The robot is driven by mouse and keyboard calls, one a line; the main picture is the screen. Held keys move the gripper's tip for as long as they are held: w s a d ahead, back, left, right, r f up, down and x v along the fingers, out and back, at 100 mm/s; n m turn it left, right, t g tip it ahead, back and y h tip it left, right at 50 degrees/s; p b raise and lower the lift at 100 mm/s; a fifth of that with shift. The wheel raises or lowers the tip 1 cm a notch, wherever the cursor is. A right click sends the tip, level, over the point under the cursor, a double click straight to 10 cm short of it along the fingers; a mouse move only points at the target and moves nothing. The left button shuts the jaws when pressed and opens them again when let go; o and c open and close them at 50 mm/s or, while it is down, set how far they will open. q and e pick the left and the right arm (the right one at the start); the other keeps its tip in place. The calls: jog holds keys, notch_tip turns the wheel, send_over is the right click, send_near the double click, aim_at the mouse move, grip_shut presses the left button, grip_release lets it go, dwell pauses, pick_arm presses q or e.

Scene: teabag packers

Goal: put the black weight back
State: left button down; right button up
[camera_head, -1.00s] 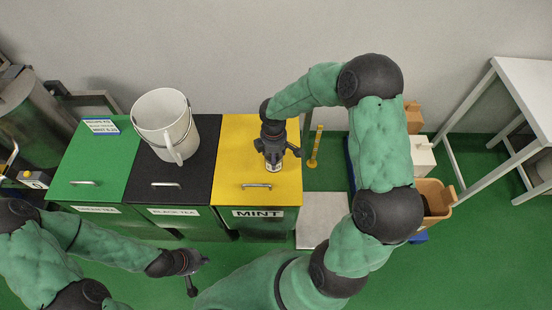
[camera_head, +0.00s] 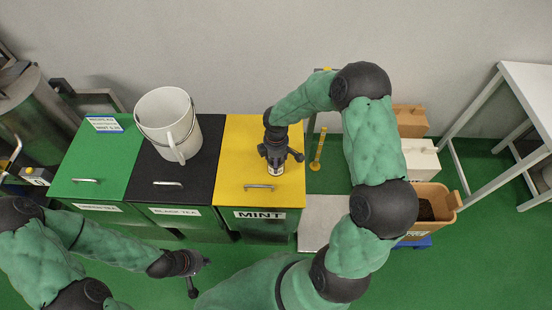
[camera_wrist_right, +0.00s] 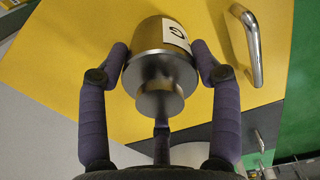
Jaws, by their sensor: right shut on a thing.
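A grey metal weight with a knob and a white label (camera_wrist_right: 159,62) is between the purple fingers of my right gripper (camera_wrist_right: 160,75) in the right wrist view. The label's mark is partly cut off. In the head view my right gripper (camera_head: 277,155) is over the yellow MINT bin lid (camera_head: 236,150), shut on the weight (camera_head: 276,172), which is mostly hidden beneath it. I cannot tell whether the weight touches the lid. My left gripper (camera_head: 198,273) is low at the front, empty, its fingers spread apart.
A white bucket (camera_head: 165,115) stands on the black tea bin lid (camera_head: 165,182). A green bin (camera_head: 95,160) is at left. A yellow stand (camera_head: 317,155), brown box (camera_head: 410,121), white box (camera_head: 421,160) and tan crate (camera_head: 452,200) are at right, near a white table (camera_head: 527,85).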

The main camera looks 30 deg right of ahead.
jog(key=shift+w, duration=0.15)
jog(key=o, duration=1.7)
jog(key=shift+s+f, duration=0.1)
jog(key=shift+s, duration=0.1)
notch_tip(320, 180, up, 12)
jog(key=shift+r+p, duration=0.15)
jog(key=shift+p, duration=1.1)
